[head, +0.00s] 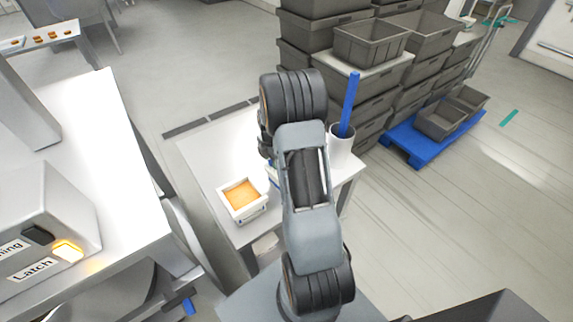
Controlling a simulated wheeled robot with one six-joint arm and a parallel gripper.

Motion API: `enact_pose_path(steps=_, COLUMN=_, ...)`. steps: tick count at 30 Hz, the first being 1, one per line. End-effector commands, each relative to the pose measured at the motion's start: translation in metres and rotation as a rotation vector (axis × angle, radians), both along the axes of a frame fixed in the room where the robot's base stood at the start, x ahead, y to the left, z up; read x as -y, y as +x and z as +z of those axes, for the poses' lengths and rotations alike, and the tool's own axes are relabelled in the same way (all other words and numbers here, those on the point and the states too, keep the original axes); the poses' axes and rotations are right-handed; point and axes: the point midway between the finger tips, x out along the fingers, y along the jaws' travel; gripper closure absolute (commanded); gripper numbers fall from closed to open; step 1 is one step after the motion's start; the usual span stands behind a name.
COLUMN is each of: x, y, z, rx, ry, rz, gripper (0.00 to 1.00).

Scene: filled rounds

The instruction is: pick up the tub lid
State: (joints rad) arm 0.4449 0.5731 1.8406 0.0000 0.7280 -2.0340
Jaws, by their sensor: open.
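A small white square tub (247,215) stands on a white table (205,155), left of my arm. Its top shows an orange surface (241,194) inside a white rim; I cannot tell whether that is contents or a cover. A small white and blue piece (272,172) shows at the left edge of my arm, mostly hidden behind it; I cannot tell if it is the tub lid. My arm rises over the table and covers its middle. My gripper is not visible.
A white bucket (341,147) with a blue stick (349,104) stands right of my arm. Stacked grey crates (370,42) and a blue pallet (423,145) are behind. A bench with a machine labelled "Latch" (45,225) is at left. The table's back left is clear.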

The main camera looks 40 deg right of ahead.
Motion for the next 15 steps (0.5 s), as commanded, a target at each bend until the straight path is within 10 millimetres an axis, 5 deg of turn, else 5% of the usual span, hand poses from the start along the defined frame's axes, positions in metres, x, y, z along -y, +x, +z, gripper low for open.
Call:
enact_pose_path(steps=4, x=0.0, y=0.0, z=0.0, rx=0.0, ry=0.0, rz=0.0, gripper=0.51)
enact_pose_path(steps=15, x=0.0001, y=0.0001, z=0.0003, rx=0.0, ry=0.0, rz=0.0, gripper=0.86)
